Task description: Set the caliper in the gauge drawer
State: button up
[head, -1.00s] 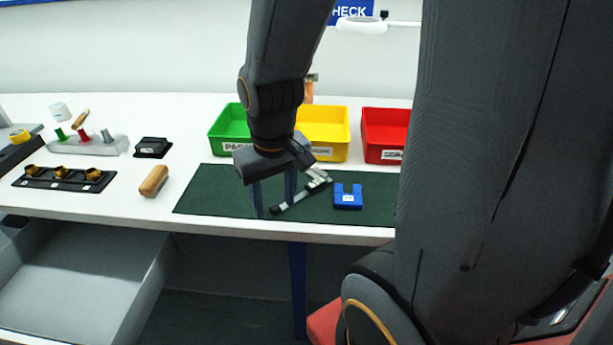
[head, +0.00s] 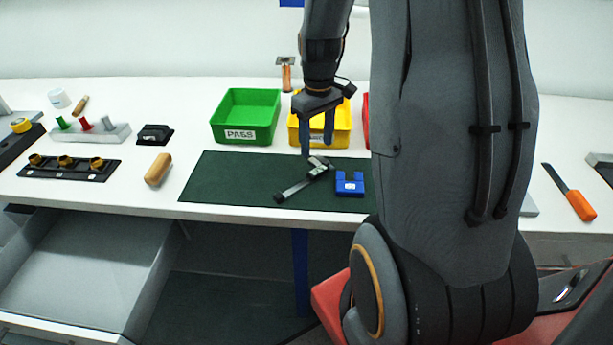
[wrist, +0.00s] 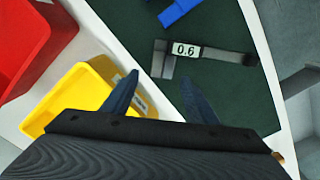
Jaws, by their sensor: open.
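The caliper (head: 299,184) lies on the dark green mat (head: 225,180), slanting from lower left to upper right. In the wrist view the caliper (wrist: 215,52) shows a display reading 0.6. My gripper (head: 318,152) is open and empty, its fingers pointing down near the caliper's display end. In the wrist view the two blue fingertips of my gripper (wrist: 160,82) are apart, with the caliper ahead of them, not between them. An open grey drawer (head: 75,262) sticks out below the bench at the left; its visible floor looks empty.
A blue block (head: 349,184) lies right of the caliper. Green (head: 246,116) and yellow (head: 342,125) bins stand behind the mat, the yellow one partly behind my gripper. A wooden-coloured block (head: 158,169) and a black holder (head: 68,169) lie left of the mat.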

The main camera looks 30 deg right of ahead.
jog(key=shift+s+a+f+p, duration=0.15)
jog(key=shift+f+p, duration=0.4)
jog(key=shift+f, duration=1.3)
jog(key=c, duration=1.3)
grip_shut()
jog(key=shift+r, duration=0.15)
